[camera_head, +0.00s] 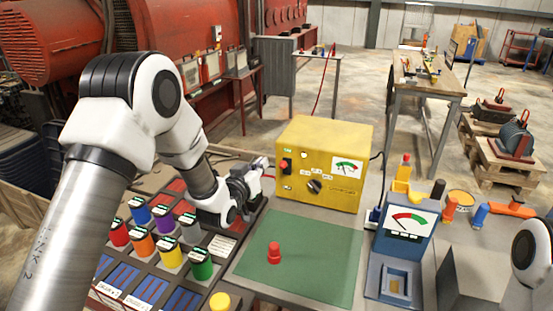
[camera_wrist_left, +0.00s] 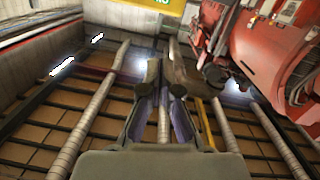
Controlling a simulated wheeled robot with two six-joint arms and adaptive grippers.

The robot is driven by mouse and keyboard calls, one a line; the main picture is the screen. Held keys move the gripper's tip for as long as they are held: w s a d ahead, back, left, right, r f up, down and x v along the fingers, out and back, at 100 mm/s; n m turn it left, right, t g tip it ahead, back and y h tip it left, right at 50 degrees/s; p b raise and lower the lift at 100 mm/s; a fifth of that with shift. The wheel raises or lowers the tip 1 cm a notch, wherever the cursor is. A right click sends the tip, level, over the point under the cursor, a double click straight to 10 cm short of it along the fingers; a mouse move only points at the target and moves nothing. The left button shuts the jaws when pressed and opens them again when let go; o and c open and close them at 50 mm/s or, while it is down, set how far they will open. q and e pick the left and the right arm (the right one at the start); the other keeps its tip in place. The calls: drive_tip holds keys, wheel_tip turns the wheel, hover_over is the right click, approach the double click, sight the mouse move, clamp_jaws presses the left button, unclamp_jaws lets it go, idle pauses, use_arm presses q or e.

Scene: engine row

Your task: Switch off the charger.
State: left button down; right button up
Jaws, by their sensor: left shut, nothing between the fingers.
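The charger (camera_head: 330,150) is a yellow box at the back of the bench, with a gauge, a dark knob (camera_head: 314,186) and a red-and-black switch (camera_head: 285,166) on its front. Which way the switch is set is too small to tell. My left gripper (camera_head: 263,164) is shut and empty, just left of the charger's front, near the switch; I cannot tell whether it touches. In the left wrist view the shut fingers (camera_wrist_left: 165,88) point up the picture, and a yellow edge with a green label (camera_wrist_left: 160,4) shows at the top. My right gripper is not in view.
A green mat (camera_head: 310,255) with a red knob-like piece (camera_head: 274,253) lies before the charger. A blue meter (camera_head: 407,225) stands to the right. Several coloured cylinders (camera_head: 170,250) stand in a rack under my left arm. Orange and blue pieces lie at right.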

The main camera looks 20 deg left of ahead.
use_arm(q)
drive_tip(key=p, duration=0.4)
hover_over(285, 165)
drive_tip(key=s+a, duration=0.2)
drive_tip(key=s, duration=0.1)
drive_tip(key=f, duration=0.3)
drive_tip(key=w+f+p, duration=0.1)
drive_tip(key=f, duration=0.1)
drive_tip(key=shift+d+f, duration=0.2)
drive_tip(key=shift+f, duration=0.05)
